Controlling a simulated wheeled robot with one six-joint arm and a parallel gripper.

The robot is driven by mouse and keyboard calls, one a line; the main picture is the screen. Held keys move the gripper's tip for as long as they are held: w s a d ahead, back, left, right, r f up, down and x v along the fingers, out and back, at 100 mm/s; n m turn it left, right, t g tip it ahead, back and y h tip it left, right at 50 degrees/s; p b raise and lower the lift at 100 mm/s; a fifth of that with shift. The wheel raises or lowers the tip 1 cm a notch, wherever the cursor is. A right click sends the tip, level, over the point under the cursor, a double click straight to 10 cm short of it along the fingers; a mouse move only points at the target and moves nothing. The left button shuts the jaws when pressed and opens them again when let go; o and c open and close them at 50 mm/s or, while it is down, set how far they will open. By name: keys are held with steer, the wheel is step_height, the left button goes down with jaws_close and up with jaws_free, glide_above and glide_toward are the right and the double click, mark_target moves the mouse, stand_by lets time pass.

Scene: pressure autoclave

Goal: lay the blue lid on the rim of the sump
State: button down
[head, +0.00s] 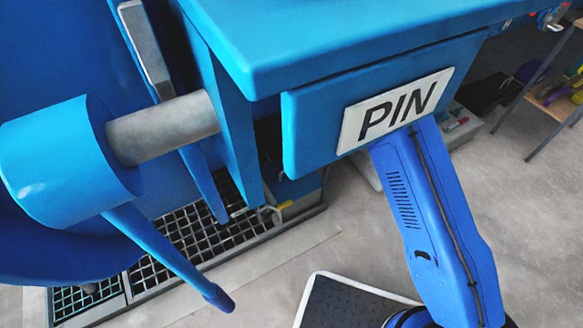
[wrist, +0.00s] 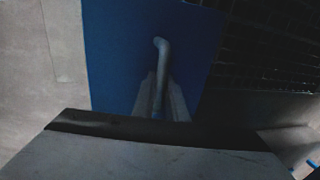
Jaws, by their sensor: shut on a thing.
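The blue lid (wrist: 115,60) fills the upper middle of the wrist view as a flat blue plate. A pale bent handle (wrist: 161,48) stands on it. My gripper (wrist: 160,88) is shut on this handle, with a finger on each side. In the head view my gripper is hidden behind the blue housing marked PIN, and I cannot pick out the lid there for sure. I cannot make out the sump's rim in either view. A dark grating (wrist: 275,35) lies beside the lid at the upper right of the wrist view.
A blue lever (head: 165,250) and a grey shaft (head: 165,128) are at the left. Pale floor (head: 270,285) is open in front; a shelf (head: 560,100) stands far right.

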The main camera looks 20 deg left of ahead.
steer(key=shift+f, duration=0.6)
steer(key=c, duration=1.7)
jaws_free()
steer(key=d+r, duration=0.1)
steer(key=r, duration=0.4)
steer(key=s+r, duration=0.1)
steer(key=r, duration=0.5)
steer(key=s+d+r, duration=0.1)
steer(key=r, duration=0.5)
steer(key=shift+s+d, duration=0.1)
steer(key=shift+d, duration=0.2)
